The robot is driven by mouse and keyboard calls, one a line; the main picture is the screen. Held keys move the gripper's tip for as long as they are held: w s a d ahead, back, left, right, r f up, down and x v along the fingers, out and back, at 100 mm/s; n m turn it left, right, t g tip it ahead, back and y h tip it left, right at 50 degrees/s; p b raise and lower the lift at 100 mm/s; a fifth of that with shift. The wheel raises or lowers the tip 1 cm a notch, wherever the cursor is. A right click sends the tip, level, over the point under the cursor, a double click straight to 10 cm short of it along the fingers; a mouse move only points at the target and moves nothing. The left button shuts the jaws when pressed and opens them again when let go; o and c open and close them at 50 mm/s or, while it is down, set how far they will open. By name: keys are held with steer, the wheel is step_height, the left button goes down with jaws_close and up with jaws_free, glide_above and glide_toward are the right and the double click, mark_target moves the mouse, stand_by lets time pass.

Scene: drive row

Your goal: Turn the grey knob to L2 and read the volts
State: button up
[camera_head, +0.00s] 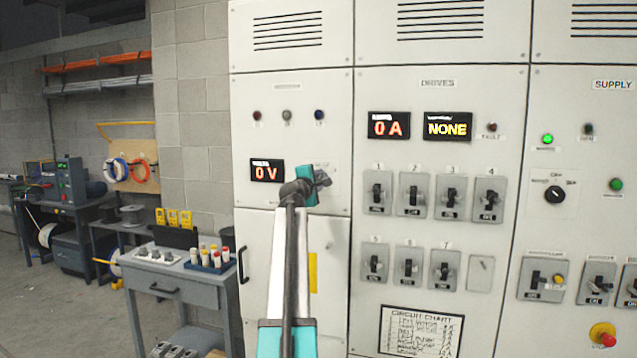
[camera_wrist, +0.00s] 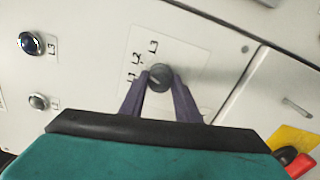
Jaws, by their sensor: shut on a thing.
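The grey knob (camera_wrist: 160,74) sits on a pale plate in the wrist view, with the labels L1, L2 and L3 beside it. Which label its pointer faces is too small to tell. My gripper (camera_wrist: 160,86) is shut on the knob, one dark finger on each side. In the head view my gripper (camera_head: 322,180) is at the left cabinet and hides the knob. The volts display (camera_head: 267,171), just left of it, reads 0 V in red.
Three small lamps (camera_head: 287,115) sit above the volts display. To the right are a 0 A display (camera_head: 389,125), a NONE display (camera_head: 447,126) and several switches (camera_head: 411,195). A red emergency button (camera_head: 606,338) is at lower right. A grey cart (camera_head: 180,285) stands at left.

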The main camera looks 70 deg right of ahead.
steer(key=shift+f, duration=0.1)
steer(key=o, duration=1)
steer(key=shift+o, duration=0.2)
steer(key=shift+a, duration=0.2)
steer(key=a+b, duration=0.2)
steer(key=a, duration=1.1)
steer(key=shift+s+a, duration=0.25)
steer(key=shift+s, duration=0.1)
